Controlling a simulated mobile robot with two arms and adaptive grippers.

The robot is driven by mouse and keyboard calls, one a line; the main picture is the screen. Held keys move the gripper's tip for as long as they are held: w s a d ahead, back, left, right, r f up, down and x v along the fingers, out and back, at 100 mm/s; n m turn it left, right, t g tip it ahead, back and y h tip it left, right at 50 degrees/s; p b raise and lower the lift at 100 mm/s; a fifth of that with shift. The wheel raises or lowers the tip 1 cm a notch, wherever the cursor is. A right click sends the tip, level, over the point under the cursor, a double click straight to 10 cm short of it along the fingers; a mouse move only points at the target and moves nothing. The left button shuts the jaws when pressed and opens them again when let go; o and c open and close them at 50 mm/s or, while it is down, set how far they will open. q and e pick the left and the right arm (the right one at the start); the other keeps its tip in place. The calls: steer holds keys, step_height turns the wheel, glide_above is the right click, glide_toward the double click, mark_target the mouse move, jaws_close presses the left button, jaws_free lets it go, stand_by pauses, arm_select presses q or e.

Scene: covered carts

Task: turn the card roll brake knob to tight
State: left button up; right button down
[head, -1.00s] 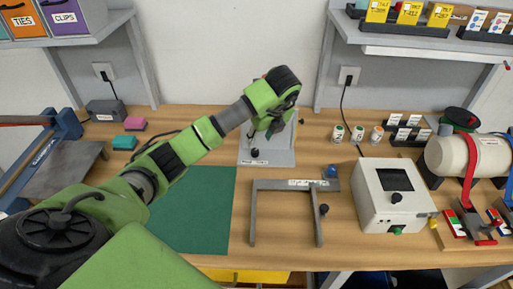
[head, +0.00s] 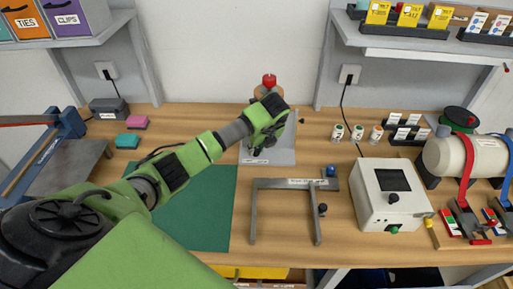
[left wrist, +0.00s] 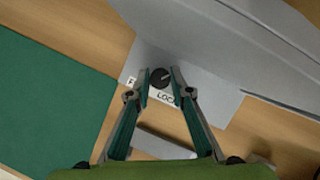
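The brake knob is a small round black knob (left wrist: 160,77) on a grey base plate (head: 283,157). In the left wrist view a pale mark runs across it, tilted up to the right. A white label beside it reads "LOCA…" in part, with an "F" at its left; my fingers cover the rest. My left gripper (left wrist: 160,80) is open, one fingertip on each side of the knob, with narrow gaps showing. In the head view my left gripper (head: 258,148) hides the knob. A brown roll with a red top (head: 268,81) stands behind it, partly hidden. My right gripper is not in view.
A green mat (head: 205,215) lies left of the plate. A grey frame (head: 255,215) stands in front, a white box with a screen (head: 390,195) to the right. Several small cups (head: 357,133) stand right of the plate. A large grey body (left wrist: 230,40) fills the wrist view's upper right.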

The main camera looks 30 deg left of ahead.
arm_select(q)
jaws_close()
steer(key=m+b, duration=0.1)
steer(key=m, duration=0.1)
steer(key=m+t+h+b, duration=0.1)
steer(key=m+b, duration=0.1)
steer(key=shift+a+f, duration=0.15)
steer(key=shift+f, duration=0.05)
steer(key=m+b, duration=0.2)
steer(key=m+t+h+b, duration=0.1)
steer(key=m+b, duration=0.1)
steer(key=shift+s+a+m+h+b, duration=0.1)
steer(key=shift+m+h+b, duration=0.2)
steer(key=shift+b, duration=0.1)
steer(key=m+h+b, duration=0.1)
steer(key=m+b, duration=0.1)
steer(key=shift+m, duration=0.3)
steer(key=m+h+b, duration=0.1)
steer(key=m, duration=0.1)
steer(key=shift+a+r+m+b, duration=0.1)
steer(key=shift+m+b, duration=0.2)
steer(key=shift+b, duration=0.1)
steer(key=shift+r+m+h+b, duration=0.1)
steer(key=shift+m+h+b, duration=0.5)
steer(key=shift+m, duration=1)
